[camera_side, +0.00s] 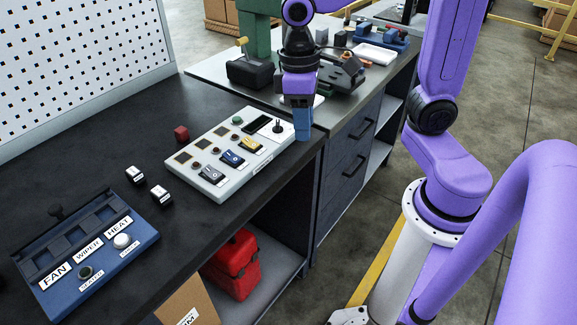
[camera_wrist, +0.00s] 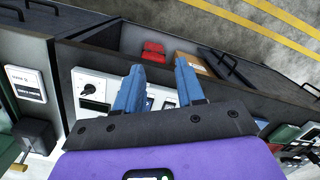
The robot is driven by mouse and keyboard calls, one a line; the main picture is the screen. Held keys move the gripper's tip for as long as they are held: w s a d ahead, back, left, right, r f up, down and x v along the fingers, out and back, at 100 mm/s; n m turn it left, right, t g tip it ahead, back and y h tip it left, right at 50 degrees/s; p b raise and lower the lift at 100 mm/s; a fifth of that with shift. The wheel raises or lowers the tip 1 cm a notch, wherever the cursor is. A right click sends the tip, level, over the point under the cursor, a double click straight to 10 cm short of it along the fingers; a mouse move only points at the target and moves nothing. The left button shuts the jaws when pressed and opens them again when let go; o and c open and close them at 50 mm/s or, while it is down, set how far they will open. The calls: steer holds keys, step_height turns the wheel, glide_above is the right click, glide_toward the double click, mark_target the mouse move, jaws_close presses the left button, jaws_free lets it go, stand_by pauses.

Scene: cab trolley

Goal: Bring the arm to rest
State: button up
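My gripper (camera_side: 303,136) is a purple and black wrist with two blue fingers, pointing down beside the right end of a light grey switch panel (camera_side: 266,150) near the bench edge. In the wrist view my gripper (camera_wrist: 159,67) has its fingers apart, and nothing is held between them. The grey panel, also in the wrist view (camera_wrist: 92,78), carries a black knob (camera_side: 277,126), a green button (camera_side: 237,120) and several rocker switches. In the wrist view the fingers hide part of the panel. Whether a finger touches the panel cannot be told.
A blue panel (camera_side: 140,243) labelled FAN, WIPER and HEAT lies at the left.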

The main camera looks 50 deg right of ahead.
steer(key=s+d+f+n+t, duration=0.1)
steer(key=s+d+f+n, duration=0.1)
steer(key=s+n, duration=0.5)
steer(key=s+f, duration=0.1)
steer(key=s, duration=0.4)
steer(key=shift+s+d, duration=0.15)
steer(key=shift+s, duration=0.05)
